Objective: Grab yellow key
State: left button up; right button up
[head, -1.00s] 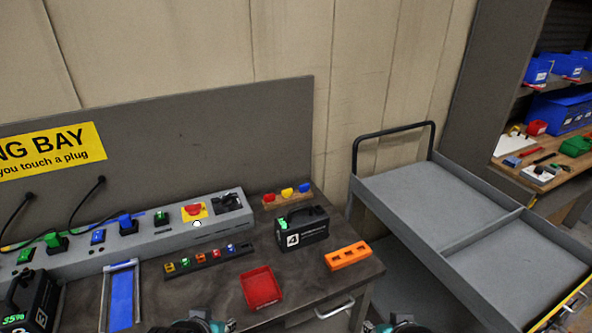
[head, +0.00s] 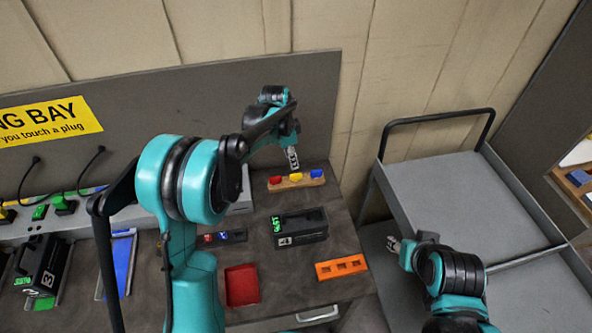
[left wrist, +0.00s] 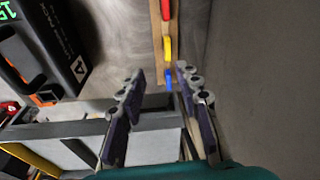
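A yellow key (head: 296,177) stands in a wooden rack (head: 300,185) near the back board, between a red key (head: 274,181) and a blue key (head: 317,173). In the left wrist view the yellow key (left wrist: 167,48) lies beyond the fingertips, with the blue key (left wrist: 169,86) nearer to me, seen between the fingers. My left gripper (head: 293,160) is above the rack, apart from the keys. Its fingers (left wrist: 158,80) are spread and empty. My right gripper (head: 395,243) is over the trolley side; its finger opening is too small to tell.
A black battery pack marked 4 (head: 300,227) stands in front of the rack. An orange holder (head: 341,267) and a red tray (head: 242,286) lie nearer on the bench. The back board (head: 215,95) rises behind. A grey trolley (head: 440,195) stands to the right.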

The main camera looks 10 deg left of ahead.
aim_at(296, 174)
pick_arm(q)
jog(key=shift+m+g, duration=0.3)
jog(key=shift+m, duration=0.5)
jog(key=w+f, duration=0.1)
jog(key=w+f+p, duration=0.1)
jog(key=f, duration=0.1)
jog(key=shift+w+d, duration=0.3)
jog(key=shift+w, duration=0.05)
notch_tip(296, 174, down, 3)
jog(key=shift+d+r+b, duration=0.1)
jog(key=shift+d+b, duration=0.05)
jog(key=shift+b, duration=0.2)
notch_tip(296, 174, down, 4)
jog(key=shift+f+b, duration=0.2)
jog(key=shift+b, duration=0.3)
jog(key=shift+w+f, duration=0.1)
jog(key=shift+f, duration=0.35)
jog(key=shift+r, duration=0.1)
jog(key=shift+c, duration=1.2)
grip_shut()
